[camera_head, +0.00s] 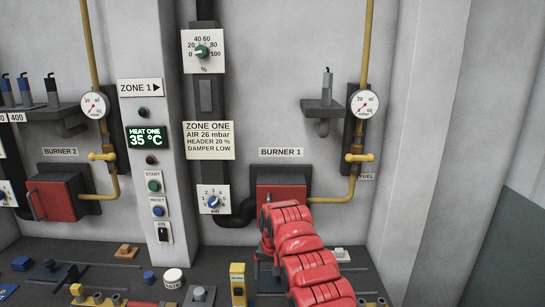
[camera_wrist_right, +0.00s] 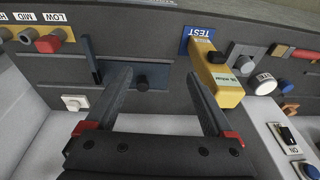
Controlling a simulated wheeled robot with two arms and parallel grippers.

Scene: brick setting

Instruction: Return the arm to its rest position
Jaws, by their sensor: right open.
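My red right arm (camera_head: 305,262) rises from the bottom of the head view, in front of the red Burner 1 box (camera_head: 283,194). Its gripper is mostly hidden behind the arm there. In the wrist view, my right gripper (camera_wrist_right: 160,78) is open, with two dark fingers spread apart above the dark bench. Nothing is held between them. A dark plate with a round knob (camera_wrist_right: 141,82) lies beyond the gap. A yellow block (camera_wrist_right: 222,80) by the blue TEST label (camera_wrist_right: 199,37) is close to the right finger. My left gripper is not in view.
The yellow block (camera_head: 237,283), a white-topped round button (camera_head: 173,279) and other controls stand on the bench left of my arm. A grey panel column (camera_head: 153,110) and yellow gas pipes (camera_head: 366,60) line the wall. The space right of the arm is clearer.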

